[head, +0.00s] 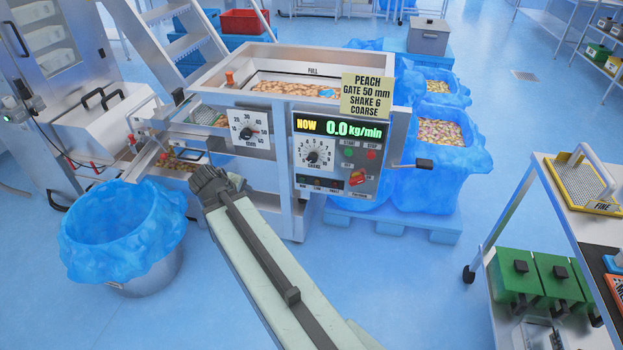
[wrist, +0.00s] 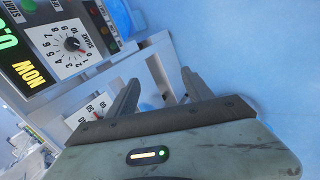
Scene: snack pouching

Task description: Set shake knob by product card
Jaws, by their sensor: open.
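The shake knob (head: 313,156) is a black knob on a white numbered dial on the machine's front panel. It also shows in the wrist view (wrist: 72,44), at upper left; its exact setting is too small to read surely. The yellow product card (head: 366,96) above the panel reads PEACH, GATE 50 mm, SHAKE 6, COARSE. My gripper (head: 207,180) is in front of the machine, left of and below the knob, apart from it. In the wrist view my gripper (wrist: 160,80) has its two fingers spread with nothing between them.
A gate dial in mm (head: 248,132) sits left of the panel. The display (head: 338,128) reads NOW 0.0 kg/min. A red switch (head: 357,178) and small buttons are right of the knob. A handle (head: 424,164) sticks out at right. A blue-lined bin (head: 122,235) stands at left.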

